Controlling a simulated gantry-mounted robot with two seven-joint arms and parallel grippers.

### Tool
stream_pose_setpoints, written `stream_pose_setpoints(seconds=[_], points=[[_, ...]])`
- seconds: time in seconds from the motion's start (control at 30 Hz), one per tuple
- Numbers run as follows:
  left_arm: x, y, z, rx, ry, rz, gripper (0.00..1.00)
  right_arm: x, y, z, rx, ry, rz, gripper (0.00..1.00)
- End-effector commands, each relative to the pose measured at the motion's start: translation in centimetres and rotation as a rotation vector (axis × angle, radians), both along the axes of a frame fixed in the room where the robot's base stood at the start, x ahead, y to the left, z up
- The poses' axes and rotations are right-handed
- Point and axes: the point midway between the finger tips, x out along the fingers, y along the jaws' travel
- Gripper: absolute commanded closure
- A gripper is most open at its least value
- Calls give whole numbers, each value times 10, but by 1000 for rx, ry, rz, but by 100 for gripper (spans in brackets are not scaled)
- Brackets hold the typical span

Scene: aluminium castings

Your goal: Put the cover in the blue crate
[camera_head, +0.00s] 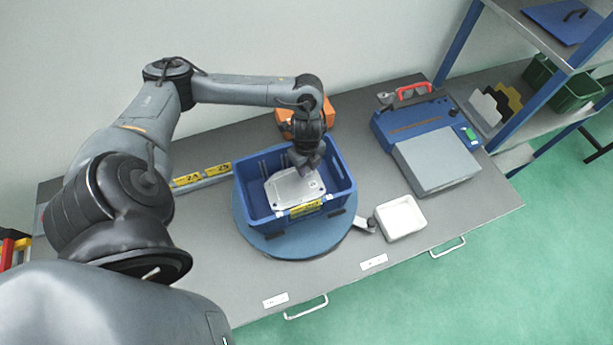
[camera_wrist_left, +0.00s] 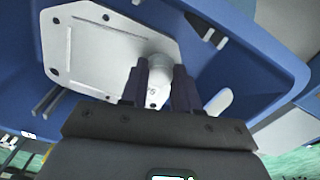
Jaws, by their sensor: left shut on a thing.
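The cover (camera_head: 292,190) is a flat, silver-grey metal plate with clipped corners and small holes. It is at the blue crate (camera_head: 343,199), within its walls as seen from the head view. The crate stands on a round blue turntable. My left gripper (camera_head: 306,170) reaches down over the crate from the upper right. In the left wrist view the gripper (camera_wrist_left: 160,88) is shut on a rounded boss of the cover (camera_wrist_left: 92,50). Whether the cover touches the crate floor cannot be told. My right gripper is not in view.
The round blue turntable (camera_head: 262,243) sits on the grey bench (camera_head: 385,255). A white tray (camera_head: 400,217) is to the right of the crate. A blue-and-grey machine (camera_head: 435,158) stands further right, and an orange object (camera_head: 331,112) is behind the crate.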

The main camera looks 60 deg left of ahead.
Motion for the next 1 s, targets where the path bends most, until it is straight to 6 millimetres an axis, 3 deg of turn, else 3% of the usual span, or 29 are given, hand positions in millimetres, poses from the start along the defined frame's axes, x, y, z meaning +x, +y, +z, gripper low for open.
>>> stream_pose_setpoints(seconds=[0.23, 0.53, 0.93, 0.97, 1.0], points=[[0, 0, -11, 0, 1, 1, 100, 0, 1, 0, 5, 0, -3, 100], [0, 0, -43, 0, 1, 1, 100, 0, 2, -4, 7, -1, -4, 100], [0, 0, -47, 0, -1, 0, 100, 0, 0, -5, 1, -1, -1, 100], [0, 0, -47, 1, 0, 0, 67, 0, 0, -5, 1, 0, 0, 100], [0, 0, -47, 1, 0, 0, 60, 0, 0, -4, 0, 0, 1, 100]])
